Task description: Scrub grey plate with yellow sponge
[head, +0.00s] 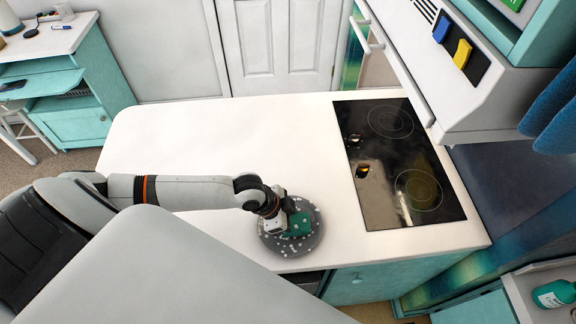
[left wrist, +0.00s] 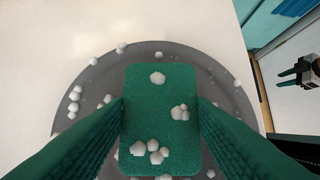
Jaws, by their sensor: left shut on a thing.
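A grey round plate (head: 272,246) lies on the white counter near its front edge, left of the cooktop. It also shows in the left wrist view (left wrist: 75,120). Several whitish lumps are on it. My left gripper (head: 284,222) is over the plate and shut on a dark green sponge-like block (head: 299,225). In the left wrist view the block (left wrist: 160,108) sits between the two green fingers, with several lumps on its face. No yellow shows on the block. My right gripper (left wrist: 281,79) appears small at the right edge of the left wrist view, its fingers apart.
A black cooktop (head: 375,170) is right of the plate. A yellow item (head: 462,53) and a blue item (head: 443,28) are on a dark panel at top right. A green bottle (head: 555,293) stands at lower right. The counter (head: 200,140) behind my left arm is clear.

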